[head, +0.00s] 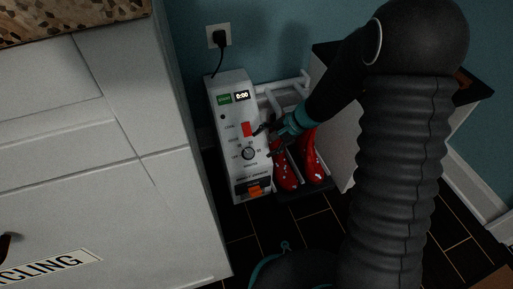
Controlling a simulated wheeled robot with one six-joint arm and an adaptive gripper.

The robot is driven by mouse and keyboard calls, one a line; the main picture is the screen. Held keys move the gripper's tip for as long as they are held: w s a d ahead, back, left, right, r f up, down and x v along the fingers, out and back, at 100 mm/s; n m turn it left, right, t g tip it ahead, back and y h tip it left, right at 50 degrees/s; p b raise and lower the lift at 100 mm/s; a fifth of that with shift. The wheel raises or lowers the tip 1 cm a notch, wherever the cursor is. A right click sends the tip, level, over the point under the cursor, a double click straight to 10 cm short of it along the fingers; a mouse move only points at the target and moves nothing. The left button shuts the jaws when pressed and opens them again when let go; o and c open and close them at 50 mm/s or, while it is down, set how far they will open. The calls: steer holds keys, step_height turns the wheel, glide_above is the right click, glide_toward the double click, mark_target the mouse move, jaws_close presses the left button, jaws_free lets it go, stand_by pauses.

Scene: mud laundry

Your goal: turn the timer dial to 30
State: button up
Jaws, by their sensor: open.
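The timer dial (249,153) is a small round dark knob low on the front of a white control box (225,170). Small marks ring the dial; which mark it points to is too small to tell. Whether a finger touches the box cannot be told.
Red spotted boots (312,156) stand on a dark tray right of the box, under white rack bars (283,90). A white cabinet (90,190) fills the left. A plug (219,38) sits in the wall outlet. A dark-topped white unit stands right, behind my arm.

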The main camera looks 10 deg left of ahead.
steer(key=v, duration=0.5)
steer(key=shift+s+f, duration=0.1)
stand_by(0.4)
steer(key=s+d+f+n+g+h, duration=0.1)
steer(key=s+d, duration=0.1)
steer(key=s, duration=0.2)
steer(key=s+d+r+n+t+h+p, duration=0.2)
steer(key=s+d+r, duration=0.3)
steer(key=r, duration=0.5)
steer(key=s+d+r+n+t+h+p, duration=0.2)
steer(key=s+d+r+p, duration=0.2)
steer(key=s+r, duration=0.3)
steer(key=s+d+r+n+t+h+p, duration=0.2)
steer(key=s+d+r+p, duration=0.2)
steer(key=r, duration=1)
steer(key=s+d, duration=0.1)
steer(key=s, duration=0.1)
steer(key=shift+s+d+h+p, duration=0.35)
steer(key=shift+d+h, duration=0.05)
